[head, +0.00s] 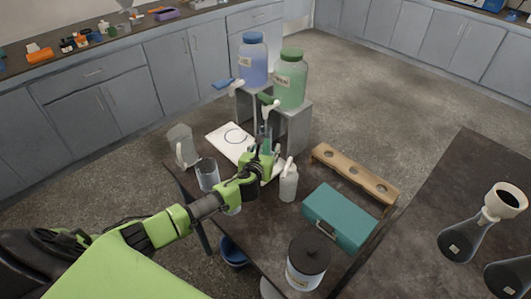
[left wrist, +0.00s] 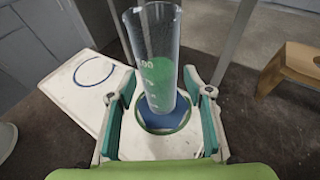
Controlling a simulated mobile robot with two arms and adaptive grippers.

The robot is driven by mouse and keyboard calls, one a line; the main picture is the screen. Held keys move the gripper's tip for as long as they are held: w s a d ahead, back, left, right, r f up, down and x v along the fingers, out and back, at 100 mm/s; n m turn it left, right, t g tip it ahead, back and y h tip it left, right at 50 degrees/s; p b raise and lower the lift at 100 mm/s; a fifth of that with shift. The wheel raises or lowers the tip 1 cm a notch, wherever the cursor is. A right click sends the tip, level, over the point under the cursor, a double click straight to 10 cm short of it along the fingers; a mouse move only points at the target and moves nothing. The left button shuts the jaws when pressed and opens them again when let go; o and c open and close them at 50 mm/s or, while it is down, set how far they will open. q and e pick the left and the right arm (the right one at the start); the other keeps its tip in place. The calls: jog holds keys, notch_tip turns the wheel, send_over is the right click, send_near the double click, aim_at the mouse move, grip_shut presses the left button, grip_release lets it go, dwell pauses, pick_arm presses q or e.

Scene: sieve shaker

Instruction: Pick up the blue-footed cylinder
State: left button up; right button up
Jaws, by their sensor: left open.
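The blue-footed cylinder is a clear graduated glass cylinder (left wrist: 152,50) with pale markings and a green tint low in the glass. Gaps show between fingers and glass. My right gripper is not in view.
A blue jar (head: 253,62) and green jar (head: 290,82) with taps stand on grey stands behind. A beaker (head: 207,175), a white bottle (head: 288,184), a teal box (head: 340,217), a wooden rack (head: 355,174) and a dark-lidded jar (head: 307,265) share the table.

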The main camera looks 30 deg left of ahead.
pick_arm(q)
grip_shut()
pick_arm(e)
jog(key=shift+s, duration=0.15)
pick_arm(q)
jog(key=shift+r, duration=0.1)
